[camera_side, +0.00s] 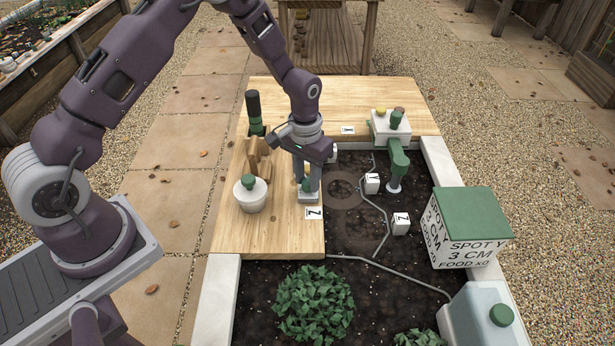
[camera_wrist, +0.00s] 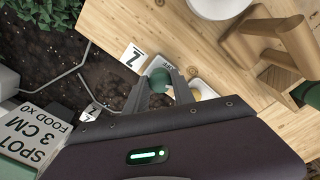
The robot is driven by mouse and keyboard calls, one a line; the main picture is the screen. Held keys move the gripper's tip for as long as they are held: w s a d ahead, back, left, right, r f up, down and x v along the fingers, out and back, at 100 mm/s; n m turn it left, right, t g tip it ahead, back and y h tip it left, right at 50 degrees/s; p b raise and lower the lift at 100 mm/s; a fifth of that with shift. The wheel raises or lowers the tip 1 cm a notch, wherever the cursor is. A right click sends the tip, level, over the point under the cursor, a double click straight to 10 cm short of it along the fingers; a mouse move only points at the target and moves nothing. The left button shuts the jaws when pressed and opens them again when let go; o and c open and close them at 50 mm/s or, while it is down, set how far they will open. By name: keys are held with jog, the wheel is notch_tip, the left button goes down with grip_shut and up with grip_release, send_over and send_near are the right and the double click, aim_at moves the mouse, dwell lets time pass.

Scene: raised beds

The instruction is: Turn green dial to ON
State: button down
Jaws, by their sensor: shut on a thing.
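A green dial (camera_side: 306,186) sits on a small pale base on the wooden board, beside the soil. My gripper (camera_side: 308,184) points down over it, with its fingers on either side of the knob. In the wrist view the round green dial (camera_wrist: 159,77) shows between the two grey fingers of my gripper (camera_wrist: 160,84), which are shut on it. The fingers hide part of the base.
A white pot (camera_side: 251,199) and a wooden holder (camera_side: 257,158) stand left of my gripper. Lettered cubes (camera_side: 372,184) and a grey line lie on soil. A green-lidded box (camera_side: 470,214) stands right.

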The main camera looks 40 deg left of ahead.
aim_at(307, 180)
jog(key=m, duration=0.4)
jog(key=shift+w+m, duration=0.1)
jog(key=shift+m, duration=0.3)
dwell(0.4)
jog(key=c, duration=1.1)
grip_release()
jog(key=shift+o, duration=0.2)
notch_tip(307, 180, up, 7)
jog(key=shift+a+r, duration=0.1)
jog(key=shift+a, duration=0.05)
